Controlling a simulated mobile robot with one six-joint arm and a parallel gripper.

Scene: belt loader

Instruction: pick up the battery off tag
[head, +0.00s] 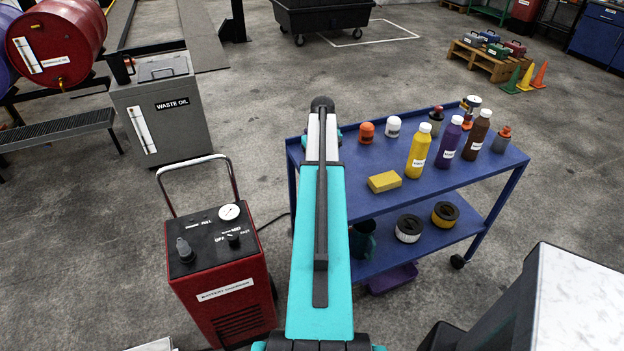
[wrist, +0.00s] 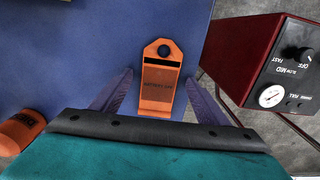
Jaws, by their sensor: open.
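The battery off tag (wrist: 160,80) is a flat orange tag with a hole at its far end and dark lettering. It lies on the blue cart top (wrist: 75,50) in the wrist view. My gripper (wrist: 158,78) is open, with one finger on each side of the tag and a gap to each. The near end of the tag runs down to the dark edge of my gripper body. I cannot tell how high the fingers are above the cart. In the head view my arm hides the tag and the fingers.
An orange cylinder (wrist: 20,132) lies to the left in the wrist view. The red battery charger (head: 220,280) stands left of the cart (head: 345,185). A yellow sponge (head: 384,181), a yellow bottle (head: 418,151) and several other containers stand on the cart's right part.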

